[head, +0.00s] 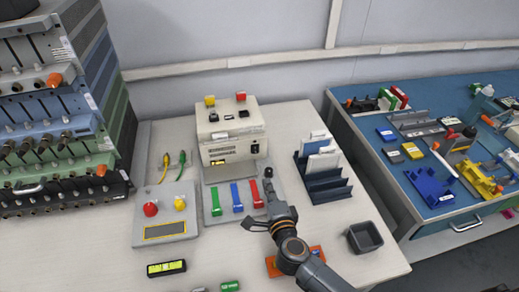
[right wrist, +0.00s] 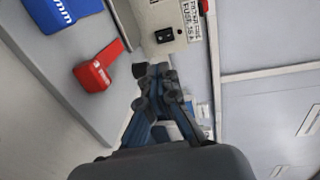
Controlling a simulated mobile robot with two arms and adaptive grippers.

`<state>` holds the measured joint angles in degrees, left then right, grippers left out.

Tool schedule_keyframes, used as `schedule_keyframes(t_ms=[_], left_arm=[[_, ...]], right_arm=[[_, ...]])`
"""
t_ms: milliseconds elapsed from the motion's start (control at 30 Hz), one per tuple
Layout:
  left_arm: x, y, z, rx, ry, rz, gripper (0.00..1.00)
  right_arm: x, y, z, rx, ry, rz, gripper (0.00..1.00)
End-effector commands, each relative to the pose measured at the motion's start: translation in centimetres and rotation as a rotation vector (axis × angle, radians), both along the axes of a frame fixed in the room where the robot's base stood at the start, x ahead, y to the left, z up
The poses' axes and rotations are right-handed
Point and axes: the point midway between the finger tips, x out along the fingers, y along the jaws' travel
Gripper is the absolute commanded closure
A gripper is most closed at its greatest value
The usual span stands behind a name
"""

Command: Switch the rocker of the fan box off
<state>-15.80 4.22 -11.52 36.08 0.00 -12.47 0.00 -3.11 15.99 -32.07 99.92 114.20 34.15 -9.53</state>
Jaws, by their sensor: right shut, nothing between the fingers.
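A cream box (head: 232,133) with a yellow and a red terminal on top stands at the back of the table; I cannot read a name that marks it as the fan box. A small black rocker (right wrist: 165,35) sits on its front beside a printed label, and shows small in the head view (head: 255,148). My right gripper (head: 268,180) is shut and empty, its tips just in front of the box's right side. In the right wrist view its fingertips (right wrist: 152,72) are below the rocker, seemingly apart from it. My left gripper is not in view.
Green, blue and red blocks (head: 238,197) stand on a grey plate left of my gripper. A dark rack (head: 325,186) holding pale pouches is to the right. A grey panel (head: 167,230) with red and yellow knobs lies left. A dark bin (head: 364,238) stands at the front right.

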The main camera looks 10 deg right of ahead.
Motion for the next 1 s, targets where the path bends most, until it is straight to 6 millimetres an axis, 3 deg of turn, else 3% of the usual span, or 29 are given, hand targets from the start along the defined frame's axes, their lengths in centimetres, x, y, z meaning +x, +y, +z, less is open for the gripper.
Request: schedule_keyframes(t_ms=[300,467,767,1000], left_arm=[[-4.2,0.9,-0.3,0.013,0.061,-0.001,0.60],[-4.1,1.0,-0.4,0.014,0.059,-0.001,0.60],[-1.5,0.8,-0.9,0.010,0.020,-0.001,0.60],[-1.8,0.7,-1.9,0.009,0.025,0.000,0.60]], right_arm=[[0.1,0.0,0.0,-0.001,-0.001,0.000,1.00],[1.2,0.0,-0.1,-0.001,-0.003,0.000,1.00],[7.2,0.0,-1.0,-0.001,-0.004,-0.001,1.00],[11.7,0.0,-1.7,0.000,-0.003,-0.001,1.00]])
